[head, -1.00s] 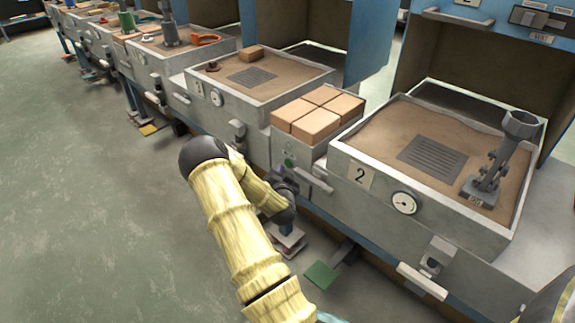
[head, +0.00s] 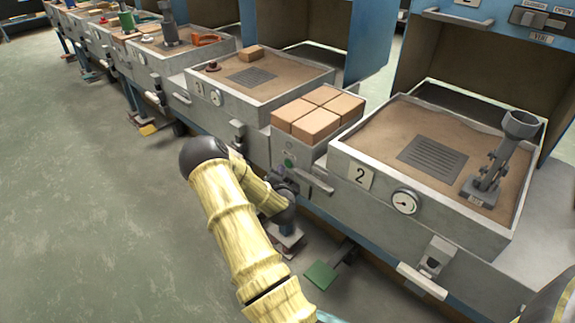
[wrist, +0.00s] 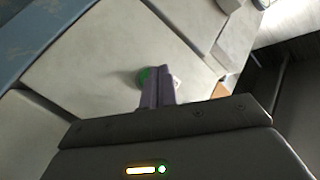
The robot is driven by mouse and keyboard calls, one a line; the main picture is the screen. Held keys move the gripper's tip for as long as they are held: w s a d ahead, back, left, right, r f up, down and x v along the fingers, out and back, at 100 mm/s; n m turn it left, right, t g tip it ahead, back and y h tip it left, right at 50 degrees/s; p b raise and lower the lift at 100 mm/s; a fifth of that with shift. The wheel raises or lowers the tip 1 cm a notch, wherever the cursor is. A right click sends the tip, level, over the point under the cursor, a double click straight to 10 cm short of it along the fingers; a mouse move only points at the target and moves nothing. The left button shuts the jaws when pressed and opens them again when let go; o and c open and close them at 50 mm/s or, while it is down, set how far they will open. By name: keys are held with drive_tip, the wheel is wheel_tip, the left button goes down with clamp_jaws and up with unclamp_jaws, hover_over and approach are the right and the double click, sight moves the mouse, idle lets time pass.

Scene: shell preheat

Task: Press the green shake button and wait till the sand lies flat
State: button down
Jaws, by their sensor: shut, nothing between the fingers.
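The green button (head: 289,161) sits on the front of the grey cabinet below the stacked bricks. It also shows in the wrist view (wrist: 143,77), partly hidden behind my gripper (wrist: 158,72). My fingers are shut with nothing between them, and their tips overlap the button in the picture; I cannot tell whether they press it. In the head view my gripper lies close below the button, partly hidden by my wrist.
A grey metal stand (head: 491,165) with a cup stands at the right in box 2. Several tan bricks (head: 318,110) sit on the cabinet between boxes 2 and 3. A handle (head: 321,185) sticks out beside the button. A green pedal (head: 319,275) is near the floor.

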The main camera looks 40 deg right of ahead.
drive_tip(key=shift+d, duration=0.45)
drive_tip(key=shift+d, duration=0.35)
idle(0.6)
drive_tip(key=shift+d+r, duration=0.35)
drive_tip(key=shift+d, duration=0.15)
idle(0.5)
drive_tip(key=shift+a, duration=0.75)
drive_tip(key=shift+s+a+f, duration=0.1)
drive_tip(key=shift+a, duration=0.1)
drive_tip(key=shift+a, duration=0.15)
drive_tip(key=shift+s+a+f, duration=0.1)
drive_tip(key=shift+s+a, duration=0.05)
drive_tip(key=shift+a, duration=2.3)
